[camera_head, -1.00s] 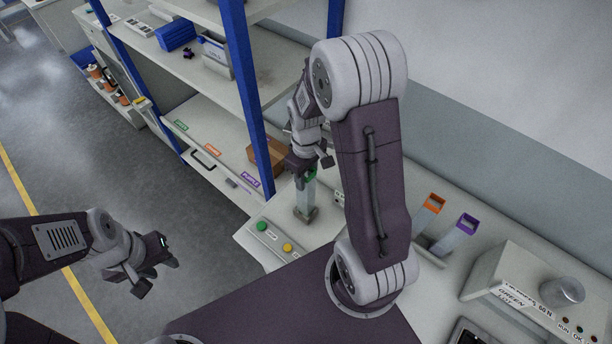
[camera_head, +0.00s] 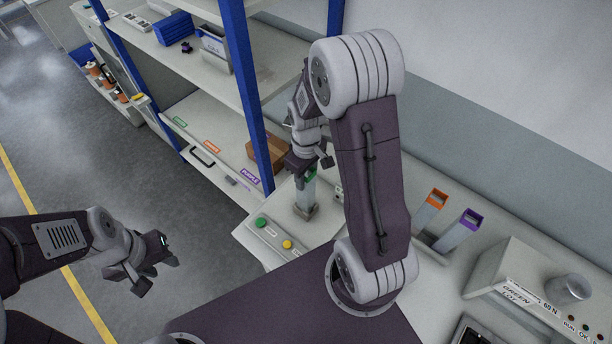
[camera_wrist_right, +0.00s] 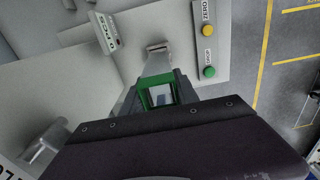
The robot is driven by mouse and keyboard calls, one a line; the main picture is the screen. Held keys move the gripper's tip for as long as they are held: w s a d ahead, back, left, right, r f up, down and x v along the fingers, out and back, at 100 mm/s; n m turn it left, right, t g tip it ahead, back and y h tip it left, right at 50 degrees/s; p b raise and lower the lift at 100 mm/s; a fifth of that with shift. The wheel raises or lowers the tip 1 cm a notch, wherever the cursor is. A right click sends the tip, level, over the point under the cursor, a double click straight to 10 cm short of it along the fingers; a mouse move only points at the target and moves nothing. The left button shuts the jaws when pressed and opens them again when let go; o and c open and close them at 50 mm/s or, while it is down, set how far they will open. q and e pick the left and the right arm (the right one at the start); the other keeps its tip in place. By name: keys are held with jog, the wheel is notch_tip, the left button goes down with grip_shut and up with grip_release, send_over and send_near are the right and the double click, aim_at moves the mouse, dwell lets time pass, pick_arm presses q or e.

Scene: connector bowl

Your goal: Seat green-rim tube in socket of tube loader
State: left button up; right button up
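The green-rim tube (camera_head: 308,191) stands roughly upright over the tube loader at the bench's left end. My right gripper (camera_head: 309,170) is at its top, its fingers close on both sides. In the right wrist view the green rim (camera_wrist_right: 160,92) sits between the fingers, and the tube runs down to the small grey socket block (camera_wrist_right: 157,46). The block also shows in the head view (camera_head: 306,211). The tube's lower end meets the block; how deep it sits is hidden. My left gripper (camera_head: 155,275) is open and empty, over the floor away from the bench.
Green (camera_head: 261,222) and yellow (camera_head: 287,244) buttons lie in front of the socket. An orange-rim tube (camera_head: 431,211) and a purple-rim tube (camera_head: 460,231) stand to the right, beyond my right arm. A blue-post shelf (camera_head: 250,90) with a cardboard box (camera_head: 266,154) is close behind left.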

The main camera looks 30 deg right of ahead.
jog(key=o, duration=0.5)
jog(key=shift+r, duration=0.1)
notch_tip(320, 180, up, 9)
jog(key=shift+b, duration=0.5)
